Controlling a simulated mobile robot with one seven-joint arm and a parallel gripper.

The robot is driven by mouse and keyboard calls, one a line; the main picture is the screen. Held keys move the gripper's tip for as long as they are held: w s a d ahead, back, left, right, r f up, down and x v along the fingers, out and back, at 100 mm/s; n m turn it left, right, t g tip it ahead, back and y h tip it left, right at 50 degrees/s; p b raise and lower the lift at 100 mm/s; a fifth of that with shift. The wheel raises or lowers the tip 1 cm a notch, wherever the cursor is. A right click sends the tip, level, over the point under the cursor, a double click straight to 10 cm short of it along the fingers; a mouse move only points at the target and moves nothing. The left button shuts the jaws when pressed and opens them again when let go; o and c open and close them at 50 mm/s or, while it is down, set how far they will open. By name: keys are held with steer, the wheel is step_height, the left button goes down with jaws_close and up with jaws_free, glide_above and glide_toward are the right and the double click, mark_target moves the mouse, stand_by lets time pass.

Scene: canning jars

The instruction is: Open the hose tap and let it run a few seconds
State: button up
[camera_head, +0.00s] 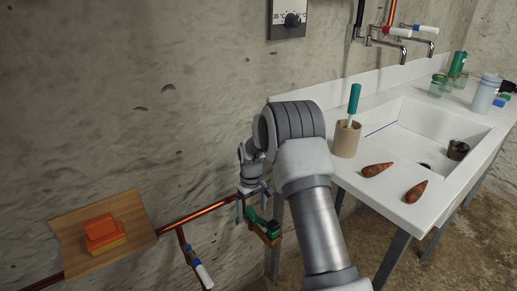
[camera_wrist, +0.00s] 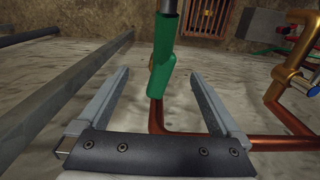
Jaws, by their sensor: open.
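My gripper (camera_head: 246,203) is at the copper pipe low on the wall, left of the sink bench. A green and brass fitting (camera_head: 272,229), which looks like the hose tap, is beside it and partly hidden by my arm. In the wrist view my gripper (camera_wrist: 159,76) is open. A green sleeve-like part (camera_wrist: 161,72) stands upright between the jaws, with a gap on each side. Whether this is the tap's lever or its hose end, I cannot tell. I see no running water.
A copper pipe (camera_head: 208,212) runs along the wall, with a white-and-blue-handled valve (camera_head: 203,274) on a branch. A wooden shelf (camera_head: 134,206) holds an orange sponge-like block (camera_head: 103,232). The white sink bench (camera_head: 452,203) stands right. Brass pipework (camera_wrist: 288,84) is close on the wrist view's right.

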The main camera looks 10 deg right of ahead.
step_height(320, 180, up, 17)
steer(key=p, duration=0.5)
step_height(320, 180, up, 13)
steer(key=t+p, duration=0.1)
steer(key=p, duration=0.2)
glide_above(252, 212)
steer(key=s, duration=0.7)
steer(key=shift+s+d+f+m, duration=0.1)
steer(key=shift+d+m, duration=0.15)
steer(key=shift+m, duration=0.05)
steer(key=s+r+m+t+p, duration=0.2)
steer(key=s+r+p, duration=0.4)
steer(key=s+r, duration=0.7)
steer(key=s+r+t+p, duration=0.1)
steer(key=s+r+p, duration=0.1)
steer(key=s, duration=0.3)
steer(key=s+r+m+p, duration=0.1)
steer(key=s+r+p, duration=0.1)
steer(key=s, duration=0.3)
steer(key=s+d+r+t+p, duration=0.1)
steer(key=s+r+p, duration=0.1)
steer(key=s, duration=0.3)
steer(key=shift+s+r+m+t, duration=0.25)
steer(key=shift+r+m+t, duration=0.05)
